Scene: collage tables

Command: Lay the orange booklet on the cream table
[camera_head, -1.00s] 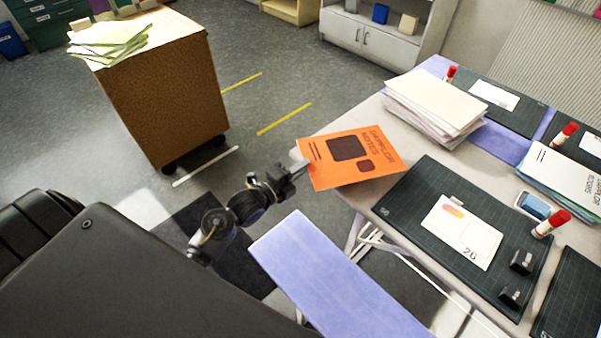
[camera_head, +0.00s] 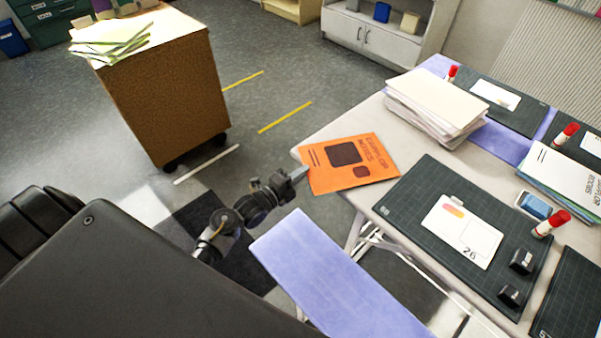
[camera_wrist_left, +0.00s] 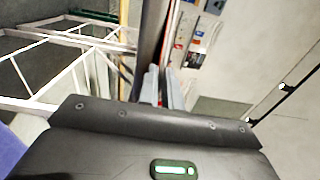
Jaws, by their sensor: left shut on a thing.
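The orange booklet (camera_head: 332,178) lies flat-side up at the near left edge of the cream table (camera_head: 330,132), its left part jutting past the edge. My left gripper (camera_head: 297,174) is shut on the booklet's left edge, beside the table. Whether the booklet rests on the tabletop or hovers just above it, I cannot tell. In the left wrist view the two fingers (camera_wrist_left: 165,88) are close together, with the booklet seen nearly edge-on between and beyond them. My right gripper is not in view.
A paper stack (camera_head: 435,103) stands behind the booklet. A dark cutting mat (camera_head: 410,205) with a card lies to its right. A lilac bench (camera_head: 330,275) stands in front of the table. A brown cabinet (camera_head: 165,95) with papers stands at the left.

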